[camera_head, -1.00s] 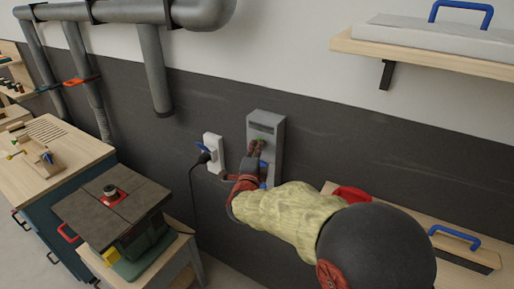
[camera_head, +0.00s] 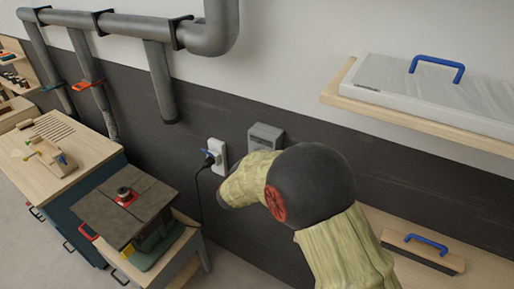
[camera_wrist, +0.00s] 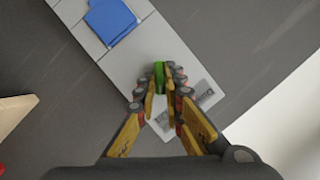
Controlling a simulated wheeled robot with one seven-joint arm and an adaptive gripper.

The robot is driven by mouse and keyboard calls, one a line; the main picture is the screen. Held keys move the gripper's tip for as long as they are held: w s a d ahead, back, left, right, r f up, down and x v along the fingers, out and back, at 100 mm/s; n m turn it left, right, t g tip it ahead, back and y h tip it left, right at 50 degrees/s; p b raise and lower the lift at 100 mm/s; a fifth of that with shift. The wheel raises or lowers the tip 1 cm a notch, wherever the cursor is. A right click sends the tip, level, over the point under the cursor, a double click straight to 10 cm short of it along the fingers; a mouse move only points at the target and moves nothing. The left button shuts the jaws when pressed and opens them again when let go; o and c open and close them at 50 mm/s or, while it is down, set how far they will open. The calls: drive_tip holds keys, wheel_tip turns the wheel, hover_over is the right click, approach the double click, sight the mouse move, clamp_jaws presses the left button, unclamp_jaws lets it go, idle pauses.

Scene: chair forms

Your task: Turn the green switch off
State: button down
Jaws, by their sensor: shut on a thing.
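The green switch (camera_wrist: 159,70) shows in the wrist view as a small upright lever on a light grey wall box (camera_wrist: 112,55). My gripper (camera_wrist: 163,82) has its fingertips on both sides of the switch and is shut on it. A blue part (camera_wrist: 110,20) sits on the same box, at the upper left of the wrist view. In the head view the top of the grey box (camera_head: 265,136) shows on the dark wall. My arm hides its lower part, the switch and my gripper there.
A white socket with a plug (camera_head: 216,156) and cable is left of the box. A machine on a stand (camera_head: 128,205) and a workbench (camera_head: 50,185) stand to the left. A shelf (camera_head: 425,120) juts out at upper right, with another wooden surface (camera_head: 470,275) below.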

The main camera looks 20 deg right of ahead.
drive_tip(key=n+g+h+p, duration=0.1)
drive_tip(key=n+p, duration=0.1)
drive_tip(key=p, duration=0.3)
drive_tip(key=n+g+h+p, duration=0.1)
drive_tip(key=n+g+p, duration=0.1)
drive_tip(key=p, duration=0.4)
drive_tip(key=shift+w+a+r+n, duration=0.1)
drive_tip(key=shift+w+a+n, duration=0.1)
drive_tip(key=shift+n, duration=0.4)
drive_tip(key=shift+p, duration=0.4)
drive_tip(key=c, duration=1.9)
unclamp_jaws()
drive_tip(key=shift+a, duration=0.1)
drive_tip(key=v, duration=1.1)
drive_tip(key=shift+s+a, duration=0.3)
